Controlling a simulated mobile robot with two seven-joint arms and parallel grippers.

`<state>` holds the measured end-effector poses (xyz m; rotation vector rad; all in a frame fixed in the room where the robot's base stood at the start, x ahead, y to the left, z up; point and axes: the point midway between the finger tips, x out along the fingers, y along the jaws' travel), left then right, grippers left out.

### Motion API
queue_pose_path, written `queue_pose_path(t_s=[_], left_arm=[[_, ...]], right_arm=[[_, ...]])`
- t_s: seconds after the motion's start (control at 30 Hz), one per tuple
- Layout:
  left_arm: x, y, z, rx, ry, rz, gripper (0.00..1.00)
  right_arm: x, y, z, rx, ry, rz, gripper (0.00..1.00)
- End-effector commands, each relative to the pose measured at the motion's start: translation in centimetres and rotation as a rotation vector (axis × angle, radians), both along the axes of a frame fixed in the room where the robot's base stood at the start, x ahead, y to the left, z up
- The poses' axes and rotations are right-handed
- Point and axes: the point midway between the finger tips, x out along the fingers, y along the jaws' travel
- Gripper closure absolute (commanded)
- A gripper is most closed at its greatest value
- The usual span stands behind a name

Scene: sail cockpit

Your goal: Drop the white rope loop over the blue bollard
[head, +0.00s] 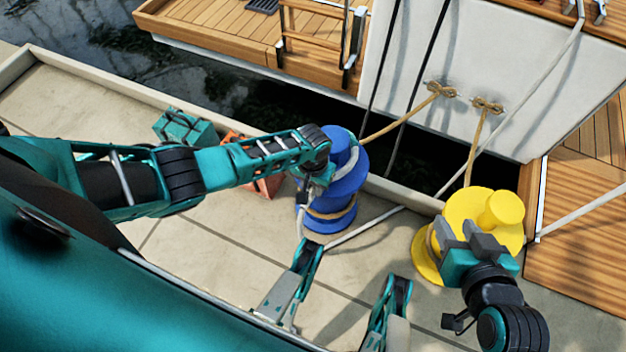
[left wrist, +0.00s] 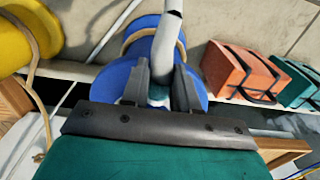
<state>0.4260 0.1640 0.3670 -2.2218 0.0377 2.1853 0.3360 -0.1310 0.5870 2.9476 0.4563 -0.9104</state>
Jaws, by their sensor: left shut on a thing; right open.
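The blue bollard (head: 341,196) stands upright near the quay edge, with a tan rope around its lower part. It also shows in the left wrist view (left wrist: 115,78). My left gripper (head: 316,181) is at the bollard's upper left side, shut on the white rope loop (head: 349,169). A part of the loop curves across the bollard's upper right side; whether it encircles the bollard fully is hidden. In the left wrist view the rope (left wrist: 167,50) passes between the fingers, in front of the blue surface. My right gripper (head: 467,238) is open, over the yellow bollard's front side.
The yellow bollard (head: 462,212) stands to the right with a tan rope on it. Teal (head: 184,129) and orange (head: 265,184) cases lie left of the blue bollard, behind my left arm. Water and a moored boat (head: 500,75) lie beyond the quay edge.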

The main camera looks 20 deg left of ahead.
Motion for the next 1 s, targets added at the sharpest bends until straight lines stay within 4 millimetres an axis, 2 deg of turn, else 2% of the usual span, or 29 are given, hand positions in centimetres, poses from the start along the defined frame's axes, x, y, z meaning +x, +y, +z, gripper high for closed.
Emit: queue_pose_path(t_s=[0.43, 0.47, 0.5, 0.77, 1.0], left_arm=[[0.10, -0.03, -0.38, -0.001, -0.003, 0.000, 1.00], [0.09, -0.02, -0.38, -0.001, -0.003, 0.000, 0.69], [0.09, -0.02, -0.38, -0.001, -0.003, 0.000, 0.65], [0.04, -0.01, -0.41, 0.000, -0.002, 0.000, 0.41], [-0.05, 0.02, -0.38, 0.000, 0.000, 0.000, 0.41]], right_arm=[[-0.04, -0.04, 0.00, -0.001, 0.001, -0.001, 0.57], [-0.03, -0.04, 0.00, -0.001, 0.001, -0.001, 0.57], [-0.03, -0.04, 0.00, -0.001, 0.001, -0.001, 0.57], [0.06, -0.03, 0.09, -0.001, -0.002, 0.000, 0.57], [0.36, 0.00, 0.40, 0.000, -0.010, 0.000, 0.57]])
